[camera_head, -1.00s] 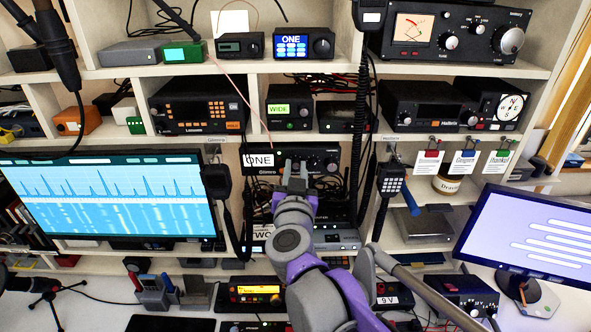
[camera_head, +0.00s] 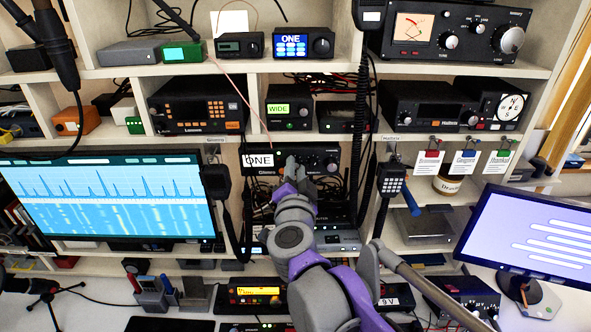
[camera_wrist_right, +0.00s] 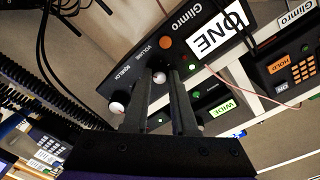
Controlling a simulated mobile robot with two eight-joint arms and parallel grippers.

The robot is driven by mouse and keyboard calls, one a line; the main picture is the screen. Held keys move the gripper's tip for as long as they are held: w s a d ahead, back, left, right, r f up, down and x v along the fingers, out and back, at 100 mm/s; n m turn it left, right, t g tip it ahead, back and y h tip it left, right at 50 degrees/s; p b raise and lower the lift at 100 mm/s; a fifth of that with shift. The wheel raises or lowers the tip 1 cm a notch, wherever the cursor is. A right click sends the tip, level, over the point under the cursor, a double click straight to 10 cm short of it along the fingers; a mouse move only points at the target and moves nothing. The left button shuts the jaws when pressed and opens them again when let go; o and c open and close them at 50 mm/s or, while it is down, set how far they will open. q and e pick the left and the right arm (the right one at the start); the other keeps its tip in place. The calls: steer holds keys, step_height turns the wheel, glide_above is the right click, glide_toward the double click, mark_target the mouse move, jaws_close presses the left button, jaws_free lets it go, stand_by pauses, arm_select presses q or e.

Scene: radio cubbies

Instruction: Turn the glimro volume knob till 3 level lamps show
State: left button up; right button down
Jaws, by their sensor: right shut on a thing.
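The Glimro radio (camera_head: 262,171), with a white ONE label, sits in the middle cubby. The wrist view shows its dark face (camera_wrist_right: 215,62) tilted, with the words VOLUME and SQUELCH. My right gripper (camera_head: 291,164) is at its front. In the wrist view the fingers (camera_wrist_right: 160,75) are shut on the volume knob (camera_wrist_right: 160,77), a pale cap between the tips. The squelch knob (camera_wrist_right: 117,108) is beside them, apart. A small green and a small red point show on the face; I cannot tell how many level lamps are lit. My left gripper is out of view.
A handset (camera_head: 217,181) with a coiled cord hangs left of the radio, and a keypad microphone (camera_head: 391,179) hangs to the right. A second radio (camera_wrist_right: 288,65) with a HOLD button shows in the wrist view. Cables hang close to the cubby.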

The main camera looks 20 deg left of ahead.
steer(key=shift+m, duration=0.5)
steer(key=c, duration=1)
jaws_free()
steer(key=b+v, duration=0.1)
steer(key=v, duration=1)
steer(key=shift+w+r, duration=0.1)
